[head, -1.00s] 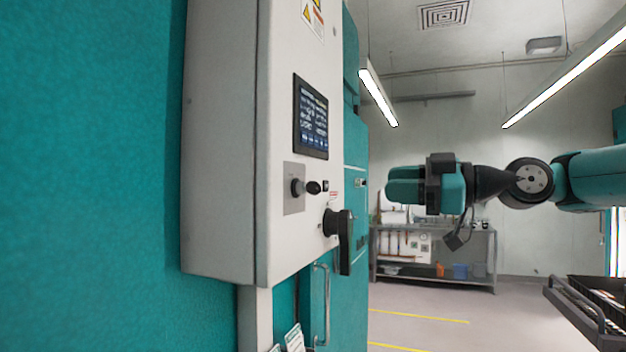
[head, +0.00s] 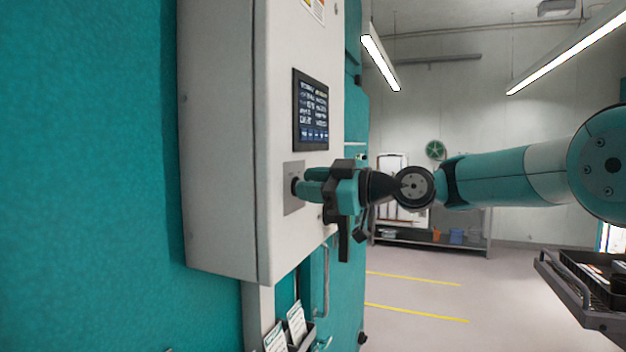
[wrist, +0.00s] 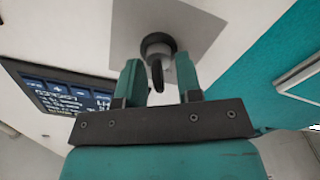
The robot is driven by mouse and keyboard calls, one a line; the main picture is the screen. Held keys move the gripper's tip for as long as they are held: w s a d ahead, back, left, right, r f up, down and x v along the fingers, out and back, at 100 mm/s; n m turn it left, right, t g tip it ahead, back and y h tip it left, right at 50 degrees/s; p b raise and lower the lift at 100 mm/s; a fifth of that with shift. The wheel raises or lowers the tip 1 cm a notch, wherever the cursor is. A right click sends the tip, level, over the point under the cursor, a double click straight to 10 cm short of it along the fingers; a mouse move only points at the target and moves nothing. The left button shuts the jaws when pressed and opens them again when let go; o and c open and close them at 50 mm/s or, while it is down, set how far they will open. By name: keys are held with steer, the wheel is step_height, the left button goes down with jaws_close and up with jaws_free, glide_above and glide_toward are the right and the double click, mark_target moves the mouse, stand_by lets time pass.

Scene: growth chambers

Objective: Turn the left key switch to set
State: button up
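The key switch sits on a grey square plate (head: 291,205) on the front of a white control box. In the wrist view its round barrel (wrist: 157,43) and dark key (wrist: 157,76) show in front of the plate (wrist: 125,30). In the head view my gripper (head: 302,188) reaches in from the right with its fingertips at the switch, hiding most of the key. In the wrist view my gripper (wrist: 159,72) is open, with one finger on each side of the key and visible gaps to both. I see only one key switch.
A screen (head: 311,112) sits above the switch on the white box (head: 220,150). A dark tray (head: 585,305) is at the lower right. The floor (head: 420,290) beyond is clear.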

steer(key=c, duration=0.6)
steer(key=shift+m, duration=0.3)
steer(key=shift+w+m+b, duration=0.1)
steer(key=shift+m+b, duration=0.45)
steer(key=shift+m, duration=0.45)
steer(key=m, duration=0.3)
steer(key=shift+w+d+m, duration=0.1)
steer(key=shift+m, duration=0.2)
steer(key=m, duration=0.5)
steer(key=shift+w+m+p, duration=0.15)
steer(key=shift+m+p, duration=0.15)
steer(key=shift+p, duration=0.1)
steer(key=shift+d, duration=0.1)
